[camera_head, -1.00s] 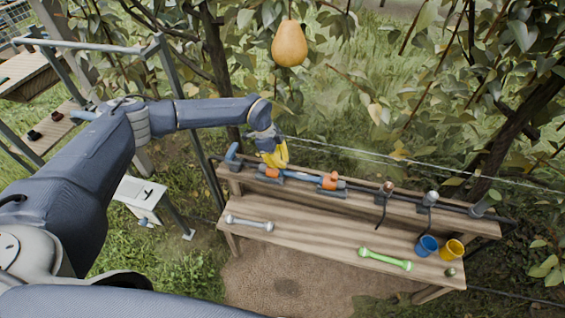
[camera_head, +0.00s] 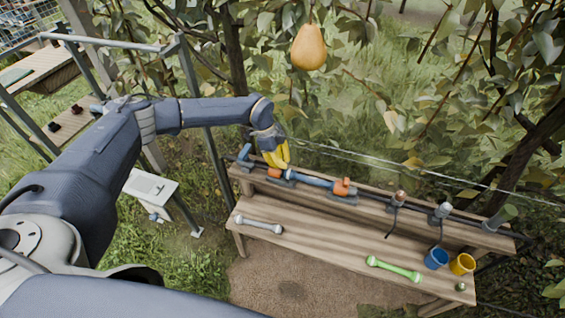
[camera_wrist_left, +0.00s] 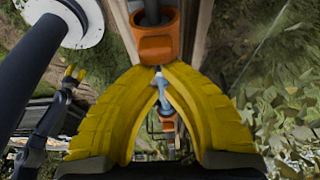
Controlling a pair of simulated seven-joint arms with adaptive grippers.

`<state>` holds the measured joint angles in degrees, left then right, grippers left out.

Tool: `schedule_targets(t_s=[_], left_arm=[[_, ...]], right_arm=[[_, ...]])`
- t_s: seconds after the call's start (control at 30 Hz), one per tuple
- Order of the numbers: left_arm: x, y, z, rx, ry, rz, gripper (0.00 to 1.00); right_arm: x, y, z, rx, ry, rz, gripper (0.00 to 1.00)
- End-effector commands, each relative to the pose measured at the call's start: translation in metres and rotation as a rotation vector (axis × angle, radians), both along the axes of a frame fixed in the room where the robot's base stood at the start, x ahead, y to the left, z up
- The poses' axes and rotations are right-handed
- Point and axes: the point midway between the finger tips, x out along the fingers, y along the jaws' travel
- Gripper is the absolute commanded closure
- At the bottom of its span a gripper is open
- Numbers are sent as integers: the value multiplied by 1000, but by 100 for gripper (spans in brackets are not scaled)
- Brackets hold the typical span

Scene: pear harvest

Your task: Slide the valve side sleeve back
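A blue pipe (camera_head: 310,180) lies along the raised back shelf of the wooden bench. It carries an orange sleeve (camera_head: 275,174) near its left end and another orange sleeve (camera_head: 343,187) near its right end; I cannot tell which one is the valve side. My left gripper (camera_head: 281,165) has yellow fingers pointing down at the pipe's left part. In the left wrist view, its fingertips (camera_wrist_left: 160,67) nearly meet just below a large orange collar (camera_wrist_left: 157,38). A blue-grey part shows between the fingers; contact is unclear.
The bench (camera_head: 310,235) holds a grey bar (camera_head: 259,225), a green bar (camera_head: 393,269), a blue cup (camera_head: 436,258) and a yellow cup (camera_head: 462,264). A pear (camera_head: 309,47) hangs above. A metal frame (camera_head: 205,125) stands left of the bench.

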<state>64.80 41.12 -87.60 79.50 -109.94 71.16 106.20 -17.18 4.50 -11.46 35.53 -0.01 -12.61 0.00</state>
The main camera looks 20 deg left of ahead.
Motion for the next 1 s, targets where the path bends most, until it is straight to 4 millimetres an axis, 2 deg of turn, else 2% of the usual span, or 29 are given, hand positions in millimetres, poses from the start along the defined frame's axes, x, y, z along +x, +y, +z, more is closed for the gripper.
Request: schedule_targets(t_s=[0.17, 0.27, 0.5, 0.7, 1.0], left_arm=[[1, -22, -1, 0, 0, -6, 100], [2, -43, 0, -3, 0, -12, 100], [3, -28, 44, -2, -3, -8, 100], [2, -19, 72, -3, -2, -9, 100], [2, -11, 93, -3, -1, -9, 100]], right_arm=[[0, 0, 0, 0, 0, 0, 56], [0, 0, 0, 0, 0, 0, 56], [0, -1, 0, -1, 0, 0, 56], [0, -2, 0, -2, 0, 1, 56], [0, -2, 0, -1, 1, 1, 56]])
